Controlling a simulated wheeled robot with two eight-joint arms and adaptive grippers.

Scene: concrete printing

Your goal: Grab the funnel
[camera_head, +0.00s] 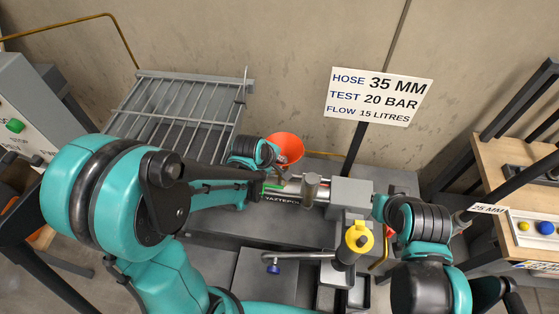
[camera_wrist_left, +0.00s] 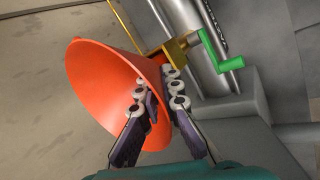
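The orange funnel (camera_head: 288,148) stands by the back wall, right of the metal rack. It fills the left of the left wrist view (camera_wrist_left: 105,82), with its wide mouth tilted. My left gripper (camera_wrist_left: 156,88) is at the funnel's right side. One finger overlaps the orange surface and the other lies along its right edge, with orange between them. I cannot tell whether they press on it.
A brass fitting (camera_wrist_left: 175,50) and a green handle (camera_wrist_left: 224,63) are close to my left fingertips. A wire rack (camera_head: 180,118) is at the left. A white sign (camera_head: 378,96) stands behind.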

